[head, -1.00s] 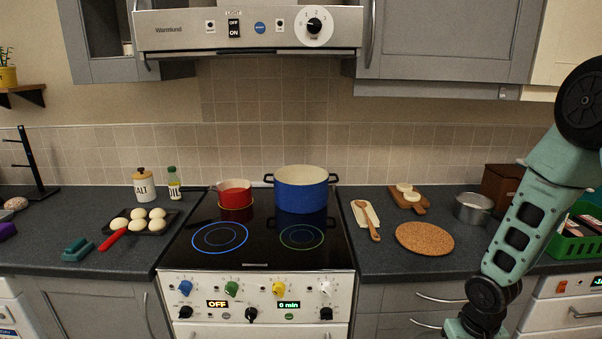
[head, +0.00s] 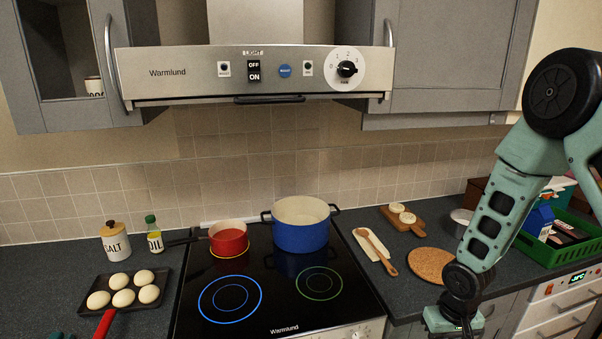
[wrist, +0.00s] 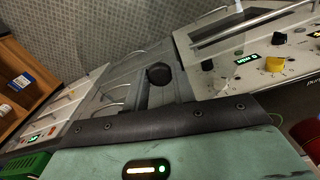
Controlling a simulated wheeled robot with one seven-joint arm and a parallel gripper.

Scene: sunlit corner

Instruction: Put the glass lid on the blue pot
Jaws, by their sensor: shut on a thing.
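The blue pot (head: 300,237) stands upright and uncovered on the back right of the black cooktop (head: 280,315). Its cream inside shows, and it has dark handles on both sides. My gripper is low at the right in the head view, in front of the counter, with its fingers cut off by the bottom edge. In the wrist view my gripper (wrist: 158,78) is shut at a dark round piece, with cabinet fronts behind. It holds the glass lid, whose clear glass I cannot make out. No lid shows on the counter.
A red saucepan (head: 229,239) stands left of the blue pot. A spoon rest (head: 368,244), cork mat (head: 430,264) and cutting board (head: 403,220) lie to the right. The range hood (head: 250,75) hangs above. A green crate (head: 548,250) is far right.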

